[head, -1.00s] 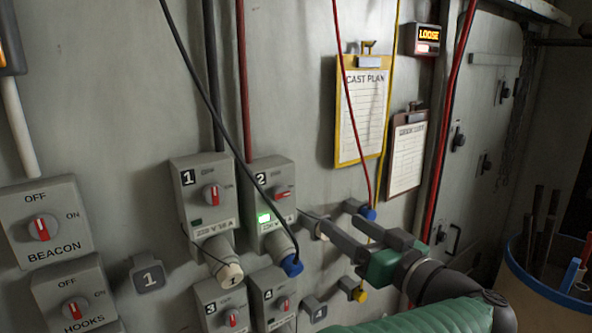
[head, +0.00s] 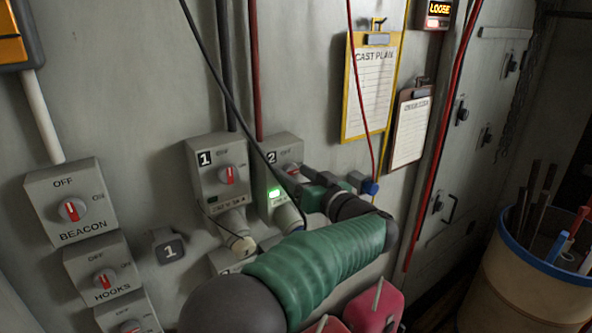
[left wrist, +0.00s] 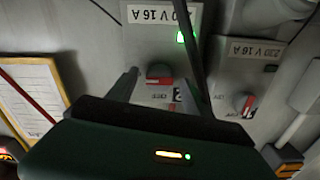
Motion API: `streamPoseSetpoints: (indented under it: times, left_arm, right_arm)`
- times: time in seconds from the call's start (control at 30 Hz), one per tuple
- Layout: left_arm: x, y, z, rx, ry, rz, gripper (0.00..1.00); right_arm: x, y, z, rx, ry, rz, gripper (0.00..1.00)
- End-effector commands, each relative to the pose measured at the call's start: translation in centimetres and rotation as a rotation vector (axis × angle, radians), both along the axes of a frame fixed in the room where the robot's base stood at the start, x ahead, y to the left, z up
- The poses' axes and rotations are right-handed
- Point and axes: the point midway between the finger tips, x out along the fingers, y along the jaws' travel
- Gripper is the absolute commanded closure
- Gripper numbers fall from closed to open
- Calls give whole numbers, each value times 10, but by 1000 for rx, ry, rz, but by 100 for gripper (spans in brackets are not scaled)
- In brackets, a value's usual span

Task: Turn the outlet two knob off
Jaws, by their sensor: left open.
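The outlet two box (head: 268,160) is grey, on the wall, with a lit green lamp (head: 274,193). Its red-marked knob (head: 290,169) is partly hidden by my left gripper (head: 300,177) in the head view. In the left wrist view, upside down, the knob (left wrist: 160,73) shows between the open fingers of my left gripper (left wrist: 160,82). Its red bar lies roughly crosswise, unlike outlet one's knob (left wrist: 245,103), whose bar stands upright. I cannot tell whether the fingers touch the knob. My right gripper is not in view.
The outlet one box (head: 217,170) is close on the left. A black cable (head: 222,75) hangs down across the outlet two box, near my gripper. Beacon (head: 72,212) and hooks (head: 104,280) switches are further left. Clipboards (head: 375,90) hang to the right; a barrel (head: 535,270) stands lower right.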

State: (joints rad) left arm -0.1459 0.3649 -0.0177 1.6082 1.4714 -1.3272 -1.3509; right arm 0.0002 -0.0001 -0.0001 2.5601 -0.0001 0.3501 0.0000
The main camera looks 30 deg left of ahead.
Motion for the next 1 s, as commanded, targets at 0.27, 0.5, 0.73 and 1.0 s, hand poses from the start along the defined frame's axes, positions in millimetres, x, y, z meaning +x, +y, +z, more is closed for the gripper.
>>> streamPoseSetpoints:
  times: [0.27,0.5,0.73,1.0]
  left_arm:
    - [0,0,-1,0,0,0,54]
    - [-1,-1,0,1,0,-1,85]
    - [0,-2,0,0,-2,-1,100]
    - [0,-2,-2,-21,-54,-4,100]
  right_arm:
    - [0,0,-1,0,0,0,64]
    - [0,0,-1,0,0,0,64]
    - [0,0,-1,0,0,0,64]
    - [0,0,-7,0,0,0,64]
